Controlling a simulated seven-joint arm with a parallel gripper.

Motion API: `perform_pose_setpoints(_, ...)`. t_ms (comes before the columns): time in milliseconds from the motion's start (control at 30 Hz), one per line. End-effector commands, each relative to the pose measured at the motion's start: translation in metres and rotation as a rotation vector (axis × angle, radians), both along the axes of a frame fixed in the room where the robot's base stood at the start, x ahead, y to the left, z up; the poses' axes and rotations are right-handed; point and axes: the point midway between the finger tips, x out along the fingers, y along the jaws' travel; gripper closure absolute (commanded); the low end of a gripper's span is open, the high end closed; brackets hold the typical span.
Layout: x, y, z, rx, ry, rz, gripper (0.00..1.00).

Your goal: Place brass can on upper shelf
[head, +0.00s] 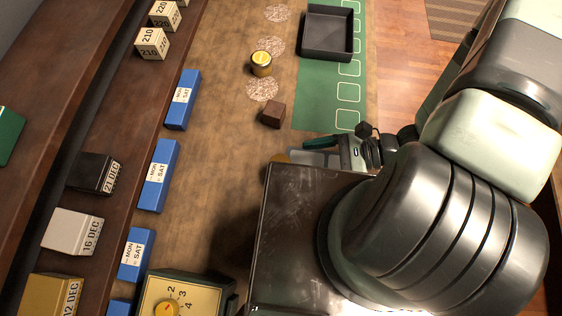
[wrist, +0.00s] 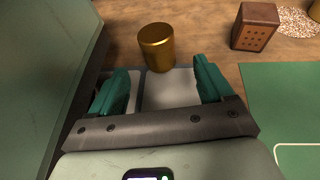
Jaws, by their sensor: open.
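The brass can (wrist: 156,46) stands upright on the wooden counter in the wrist view, just beyond my fingertips and roughly in line with the gap between them. In the head view only a small golden part of it (head: 281,157) seems to show beside the dark box. My gripper (wrist: 160,88) has its two green fingers apart, with no can between them. In the head view my gripper (head: 318,150) is low over the counter, partly hidden by my arm. The upper shelf (head: 78,62) is the dark wooden board at the left, above a lower board with date blocks.
A brown block (head: 273,115) and a yellow-topped can (head: 261,63) stand farther up the counter. A large dark box (head: 300,215) stands close beside my gripper.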

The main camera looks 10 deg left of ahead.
Motion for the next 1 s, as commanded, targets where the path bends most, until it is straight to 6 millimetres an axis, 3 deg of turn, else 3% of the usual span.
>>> perform_pose_setpoints(100, -0.003, 0.018, -0.007, 0.003, 0.002, 0.002, 0.20)
perform_pose_setpoints(367, -0.007, 0.038, -0.015, 0.002, 0.003, 0.004, 0.20)
perform_pose_setpoints(600, -0.013, 0.070, -0.027, 0.001, 0.002, 0.005, 0.20)
perform_pose_setpoints(933, -0.013, 0.078, -0.030, -0.001, 0.000, 0.002, 0.20)
perform_pose_setpoints(1000, -0.013, 0.077, -0.030, -0.001, 0.000, 0.002, 0.31)
